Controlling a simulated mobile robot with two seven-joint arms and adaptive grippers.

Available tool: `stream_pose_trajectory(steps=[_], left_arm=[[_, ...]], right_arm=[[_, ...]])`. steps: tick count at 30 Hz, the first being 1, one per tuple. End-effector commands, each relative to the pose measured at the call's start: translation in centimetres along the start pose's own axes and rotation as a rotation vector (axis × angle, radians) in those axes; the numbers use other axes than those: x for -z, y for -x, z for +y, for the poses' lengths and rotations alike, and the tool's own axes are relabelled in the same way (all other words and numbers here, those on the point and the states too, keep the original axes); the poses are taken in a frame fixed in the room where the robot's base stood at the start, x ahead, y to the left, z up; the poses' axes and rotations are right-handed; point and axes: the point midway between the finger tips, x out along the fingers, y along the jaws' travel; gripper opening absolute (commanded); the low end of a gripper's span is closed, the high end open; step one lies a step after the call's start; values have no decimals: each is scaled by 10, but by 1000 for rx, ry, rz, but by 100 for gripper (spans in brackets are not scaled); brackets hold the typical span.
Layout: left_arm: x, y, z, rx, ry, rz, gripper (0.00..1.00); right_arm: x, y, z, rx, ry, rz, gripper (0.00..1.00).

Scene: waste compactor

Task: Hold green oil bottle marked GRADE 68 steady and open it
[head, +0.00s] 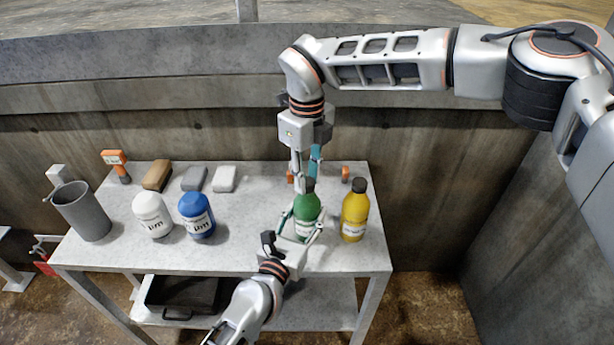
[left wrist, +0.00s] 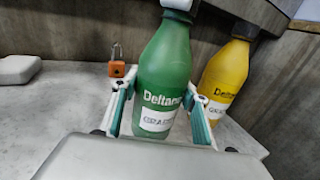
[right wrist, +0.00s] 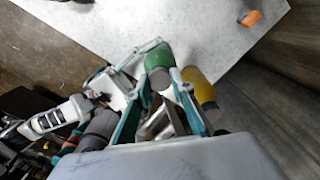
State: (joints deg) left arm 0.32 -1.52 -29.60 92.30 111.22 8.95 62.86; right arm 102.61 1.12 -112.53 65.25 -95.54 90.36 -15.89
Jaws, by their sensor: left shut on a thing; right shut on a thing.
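The green oil bottle (head: 306,213) stands upright near the right end of the grey table. In the left wrist view its body (left wrist: 167,70) sits between my left gripper's fingers, its label partly cut off, reading "Deltana" and "GRA…". My left gripper (head: 303,231) is shut on the bottle's body from the front.
A yellow bottle (head: 354,212) stands close on the right. A blue jar (head: 196,215), a white jar (head: 152,215) and a grey cup (head: 82,212) stand to the left. An orange padlock (left wrist: 117,70) lies behind. A concrete wall rises behind the table.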

Motion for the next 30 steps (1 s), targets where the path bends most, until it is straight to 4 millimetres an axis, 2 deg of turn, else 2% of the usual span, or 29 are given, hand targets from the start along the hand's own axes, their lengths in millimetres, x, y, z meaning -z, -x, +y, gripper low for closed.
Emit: stream_pose_trajectory(steps=[24, 30], left_arm=[[0, 0, 0, 0, 0, 1, 0], [0, 0, 0, 0, 0, 1, 0]], right_arm=[[0, 1, 1, -2, 1486, -1, 0], [0, 1, 1, -2, 1804, -1, 0]])
